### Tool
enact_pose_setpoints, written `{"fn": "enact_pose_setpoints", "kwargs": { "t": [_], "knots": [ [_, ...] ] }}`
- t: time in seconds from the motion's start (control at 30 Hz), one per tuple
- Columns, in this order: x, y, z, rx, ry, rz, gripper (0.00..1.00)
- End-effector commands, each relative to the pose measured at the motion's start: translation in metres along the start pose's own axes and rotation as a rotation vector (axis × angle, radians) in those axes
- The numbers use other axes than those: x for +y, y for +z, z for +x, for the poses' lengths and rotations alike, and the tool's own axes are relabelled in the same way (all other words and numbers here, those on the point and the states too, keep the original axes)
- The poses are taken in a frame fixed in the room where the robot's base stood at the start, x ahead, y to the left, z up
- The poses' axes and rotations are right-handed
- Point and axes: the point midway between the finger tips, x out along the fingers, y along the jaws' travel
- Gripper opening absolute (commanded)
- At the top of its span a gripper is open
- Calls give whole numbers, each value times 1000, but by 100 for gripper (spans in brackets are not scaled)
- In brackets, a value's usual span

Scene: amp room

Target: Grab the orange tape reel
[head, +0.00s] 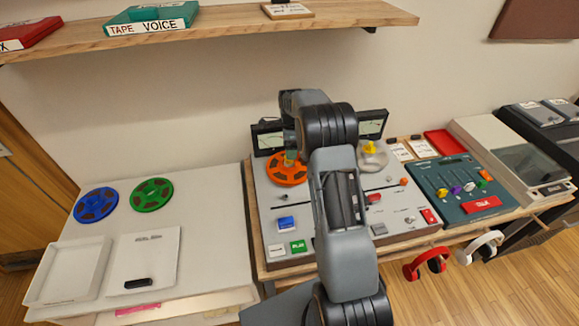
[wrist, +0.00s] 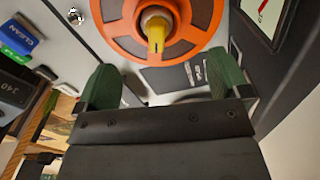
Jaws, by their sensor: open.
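The orange tape reel (head: 286,171) lies on the left side of the tape machine in the head view, beneath a meter and partly behind my arm. In the wrist view the orange reel (wrist: 158,32) fills the top middle, with a yellow-tipped spindle (wrist: 156,35) at its hub. My gripper (wrist: 168,85) shows two green fingers spread wide, below the reel in the picture. Nothing is between the fingers. The reel lies beyond the fingertips, and I cannot tell the exact gap. In the head view the gripper is mostly hidden behind my arm.
A blue reel (head: 96,204) and a green reel (head: 151,194) lie on the white table at the left, near a white tray (head: 68,271). A clear reel with a yellow centre (head: 371,154) sits on the machine's right. A mixer (head: 458,187) stands further right. A shelf (head: 220,25) hangs above.

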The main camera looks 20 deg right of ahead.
Motion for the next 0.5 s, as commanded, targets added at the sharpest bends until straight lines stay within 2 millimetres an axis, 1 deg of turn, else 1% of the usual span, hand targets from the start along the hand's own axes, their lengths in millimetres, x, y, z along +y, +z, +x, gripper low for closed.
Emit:
{"fn": "enact_pose_setpoints", "kwargs": {
  "t": [0.03, 0.1, 0.2, 0.37, 0.5],
  "knots": [
    [0, 0, 8, 1, 4, 0, 94],
    [0, 0, 16, 0, 2, -1, 94],
    [0, 0, 24, 0, 1, -1, 94],
    [1, 0, 31, 0, 1, -2, 94],
    [3, 0, 46, 0, 4, -2, 94]
  ]
}}
